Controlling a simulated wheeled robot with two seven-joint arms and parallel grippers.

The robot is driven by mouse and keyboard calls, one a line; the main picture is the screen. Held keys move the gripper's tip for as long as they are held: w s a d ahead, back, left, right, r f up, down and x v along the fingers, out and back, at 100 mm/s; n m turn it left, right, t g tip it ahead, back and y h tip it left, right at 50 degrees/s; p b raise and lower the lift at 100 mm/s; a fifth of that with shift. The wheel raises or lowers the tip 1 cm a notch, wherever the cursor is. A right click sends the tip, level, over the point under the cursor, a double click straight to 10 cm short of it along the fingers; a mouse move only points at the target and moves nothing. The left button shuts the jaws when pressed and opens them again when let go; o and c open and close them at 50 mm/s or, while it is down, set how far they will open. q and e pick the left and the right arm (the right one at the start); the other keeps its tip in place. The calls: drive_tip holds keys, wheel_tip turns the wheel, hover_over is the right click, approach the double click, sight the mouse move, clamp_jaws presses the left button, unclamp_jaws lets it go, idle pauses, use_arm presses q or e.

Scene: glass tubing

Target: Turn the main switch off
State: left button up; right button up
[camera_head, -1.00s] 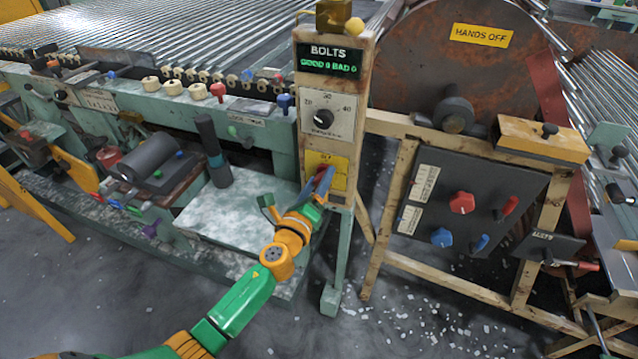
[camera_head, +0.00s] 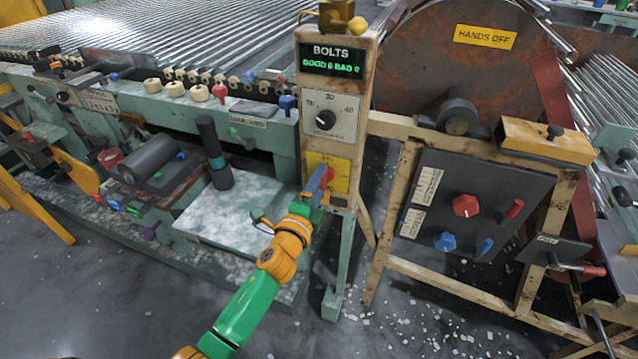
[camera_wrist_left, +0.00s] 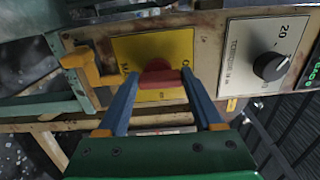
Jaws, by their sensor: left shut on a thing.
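The main switch is a red handle (camera_wrist_left: 160,76) on a yellow plate (camera_wrist_left: 150,48) on the front of the upright panel. In the head view the yellow plate (camera_head: 341,178) sits low on the panel, with the red handle (camera_head: 327,176) at its middle. My left gripper (camera_head: 320,192) is at the plate, shut on the red handle. In the left wrist view its two blue fingers (camera_wrist_left: 162,88) stand on either side of the handle and partly cover the plate. The plate's lettering is mostly hidden. My right gripper is not in view.
Above the switch are a black dial (camera_head: 326,120) and a BOLTS display (camera_head: 331,61). A dark panel (camera_head: 480,190) with red and blue knobs stands to the right. A pale bench plate (camera_head: 235,215) lies to the left. The floor in front is open.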

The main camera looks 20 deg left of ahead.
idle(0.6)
use_arm(q)
drive_tip(key=o, duration=1.4)
drive_tip(key=shift+c, duration=0.2)
drive_tip(key=s, duration=0.7)
drive_tip(key=shift+f, duration=0.1)
